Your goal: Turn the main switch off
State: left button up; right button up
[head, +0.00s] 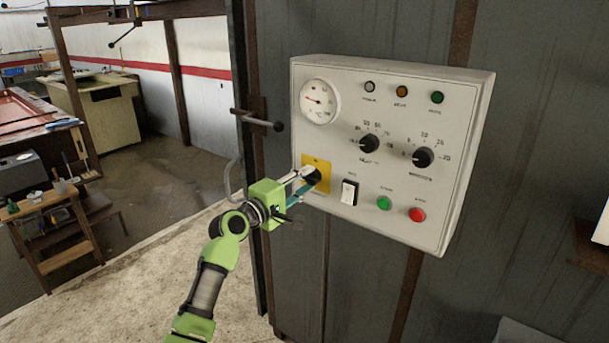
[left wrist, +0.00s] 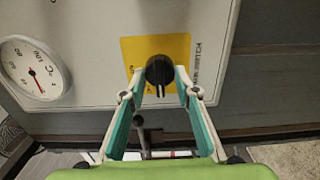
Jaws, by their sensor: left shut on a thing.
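The main switch is a black rotary knob (head: 313,175) on a yellow plate (head: 322,162) at the lower left of a grey control box. In the left wrist view the knob (left wrist: 160,70) shows a white mark pointing toward the bottom of the picture; the yellow plate (left wrist: 183,45) is behind it, with lettering along its right side. My left gripper (head: 309,178) reaches the knob from the left. In the left wrist view its fingertips (left wrist: 160,84) are on both sides of the knob, closed on it. My right gripper is not in view.
The control box (head: 400,195) carries a round gauge (head: 320,101), two other black dials (head: 369,144) (head: 423,157), a white rocker switch (head: 349,191), a green button (head: 384,203) and a red button (head: 417,214). A door handle (head: 262,122) sticks out left of the box.

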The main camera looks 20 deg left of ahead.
pick_arm(q)
jog(key=o, duration=1.1)
jog(key=v, duration=1.2)
